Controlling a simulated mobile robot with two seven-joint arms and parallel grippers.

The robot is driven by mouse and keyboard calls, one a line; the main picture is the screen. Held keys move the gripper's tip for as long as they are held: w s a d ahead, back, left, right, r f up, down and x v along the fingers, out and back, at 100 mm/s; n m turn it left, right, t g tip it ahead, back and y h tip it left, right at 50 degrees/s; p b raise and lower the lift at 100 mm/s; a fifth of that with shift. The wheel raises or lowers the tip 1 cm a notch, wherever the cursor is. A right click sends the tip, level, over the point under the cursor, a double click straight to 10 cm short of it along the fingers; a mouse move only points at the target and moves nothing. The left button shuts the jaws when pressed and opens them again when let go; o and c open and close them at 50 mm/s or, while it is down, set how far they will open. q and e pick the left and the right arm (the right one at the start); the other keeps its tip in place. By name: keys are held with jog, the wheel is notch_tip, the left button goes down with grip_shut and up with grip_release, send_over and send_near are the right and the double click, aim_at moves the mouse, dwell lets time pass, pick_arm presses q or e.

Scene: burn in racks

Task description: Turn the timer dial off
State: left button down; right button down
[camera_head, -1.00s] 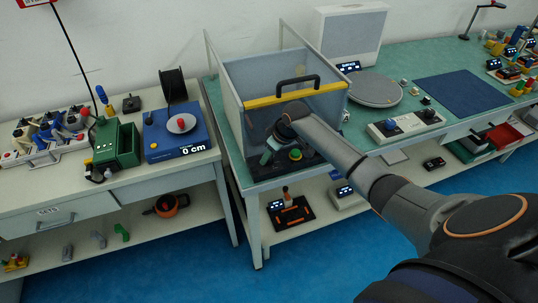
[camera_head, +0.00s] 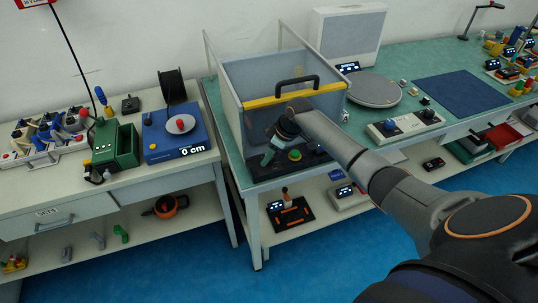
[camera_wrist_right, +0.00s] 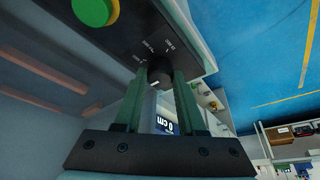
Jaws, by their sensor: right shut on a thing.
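The timer dial (camera_wrist_right: 159,74) is a small black knob on a dark panel, with white markings around it in the right wrist view. My right gripper (camera_wrist_right: 159,82) has its two green fingers on either side of the dial and is shut on it. A white pointer mark shows on the knob, but the setting is too small to read surely. My left gripper is not in view.
A green button (camera_wrist_right: 95,11) sits beside the dial. A clear-walled chamber with a yellow bar (camera_head: 296,95) and a black handle (camera_head: 297,83) stands just behind. A round grey plate (camera_head: 375,90) lies to the right.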

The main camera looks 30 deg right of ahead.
jog(key=c, duration=0.5)
grip_release()
jog(key=v, duration=1.2)
jog(key=shift+r, duration=0.3)
jog(key=s+a+f+g, duration=0.1)
jog(key=s+a+f, duration=1.1)
jog(key=s+a, duration=0.1)
jog(key=s+a+r+m+h, duration=0.1)
jog(key=s+a+m+h, duration=0.2)
jog(key=s, duration=1.1)
jog(key=w+a+f+t+y, duration=0.1)
jog(key=w+a+f+t, duration=0.1)
jog(key=f, duration=0.3)
jog(key=w+a+f+m+t+y, duration=0.1)
jog(key=w+a+f+t+y, duration=0.1)
jog(key=f+t, duration=0.2)
jog(key=shift+a+f, duration=0.25)
jog(key=shift+f, duration=0.6)
